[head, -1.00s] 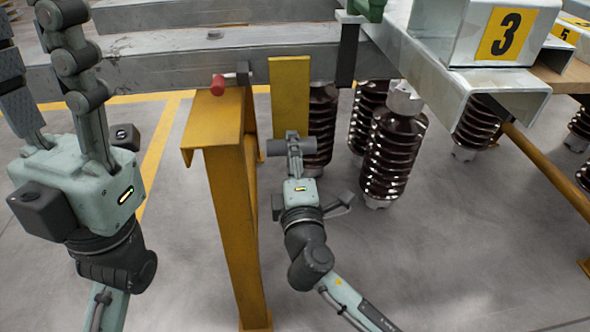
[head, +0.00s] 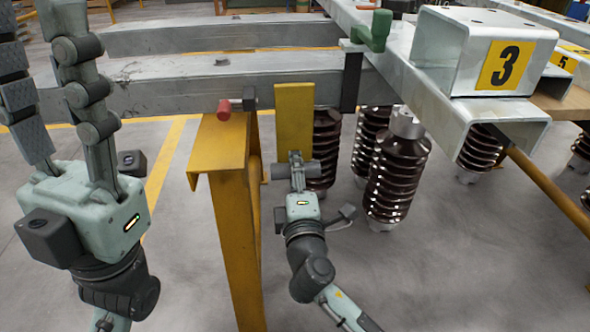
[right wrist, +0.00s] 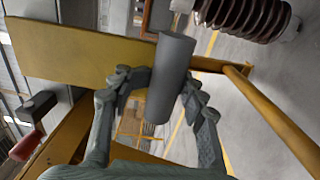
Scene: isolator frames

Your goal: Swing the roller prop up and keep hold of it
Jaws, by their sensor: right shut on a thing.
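The roller prop is a flat yellow bar (head: 294,112) hanging down by the steel beam, with a dark grey roller (head: 306,171) across its lower end. My right gripper (head: 296,164) is shut on the roller from below. In the right wrist view the roller (right wrist: 169,85) stands between the two fingers, and the yellow bar (right wrist: 85,52) runs off to the left behind them. The bar's upper end meets the beam. My left gripper (head: 38,70) is open and empty at the left, its fingers pointing up, apart from the prop.
A yellow post (head: 232,215) stands left of the prop, with a red-handled pin (head: 224,109) on top. Grey beams (head: 190,80) cross behind. Brown ribbed insulators (head: 397,180) hang to the right below the rail and a box marked 3 (head: 490,50). Floor below is clear.

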